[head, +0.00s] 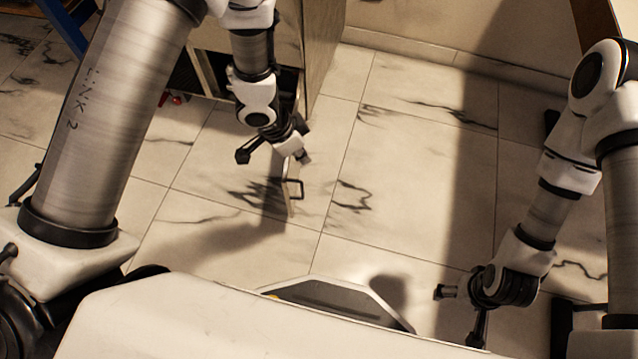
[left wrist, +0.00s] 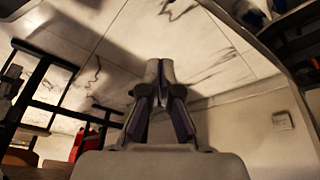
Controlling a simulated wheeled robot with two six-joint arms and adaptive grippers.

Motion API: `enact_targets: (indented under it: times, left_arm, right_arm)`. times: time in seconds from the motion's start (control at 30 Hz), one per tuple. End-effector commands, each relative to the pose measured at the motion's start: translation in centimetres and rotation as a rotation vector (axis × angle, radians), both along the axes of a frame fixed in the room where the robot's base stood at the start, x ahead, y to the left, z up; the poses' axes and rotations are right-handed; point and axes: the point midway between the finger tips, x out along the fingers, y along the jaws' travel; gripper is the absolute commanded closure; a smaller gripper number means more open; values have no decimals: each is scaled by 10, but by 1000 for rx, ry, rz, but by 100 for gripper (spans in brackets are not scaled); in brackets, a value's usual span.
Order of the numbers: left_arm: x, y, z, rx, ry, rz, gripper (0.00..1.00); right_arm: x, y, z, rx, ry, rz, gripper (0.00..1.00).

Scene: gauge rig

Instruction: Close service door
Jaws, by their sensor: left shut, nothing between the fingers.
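The service door (head: 291,190) stands open from the cabinet (head: 318,45) in the head view. It shows nearly edge-on as a thin pale panel with a dark bar handle (head: 300,189). My left gripper (head: 299,155) is at the door's upper part, between the cabinet and the handle. Whether it touches the door I cannot tell. In the left wrist view its fingers (left wrist: 160,90) are together and empty. The gripper and wrist hide part of the cabinet opening. My right gripper (head: 478,325) hangs low at the right, away from the door; its fingers are not clear.
Pale tiled floor (head: 400,170) is clear right of the door, up to the wall. Small red items (head: 178,98) show left of the cabinet opening. In the left wrist view a black frame (left wrist: 40,85) stands at the left and a wall plate (left wrist: 283,120) at the right.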

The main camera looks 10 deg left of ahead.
Motion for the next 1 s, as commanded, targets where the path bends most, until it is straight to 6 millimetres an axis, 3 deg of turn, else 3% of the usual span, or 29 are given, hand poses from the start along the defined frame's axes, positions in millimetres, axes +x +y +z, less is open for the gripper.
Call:
enact_targets:
  times: [0.03, 0.23, 0.37, 0.8, 1.0]
  left_arm:
    - [7, -1, -20, 5, -25, -6, 100]
    - [16, -3, -16, 8, -56, -9, 100]
    - [18, -6, -28, 7, -54, -9, 100]
    - [36, -31, -117, 7, -52, -9, 100]
    - [15, -3, -118, 6, -54, -3, 100]
  right_arm:
    - [0, 0, -30, 0, -1, 0, 14]
    - [1, 0, -36, 0, -2, 0, 14]
    - [1, 0, -43, 0, -2, 0, 14]
    - [0, 0, -95, 0, -1, 0, 14]
    - [0, 0, -121, 0, -1, 0, 14]
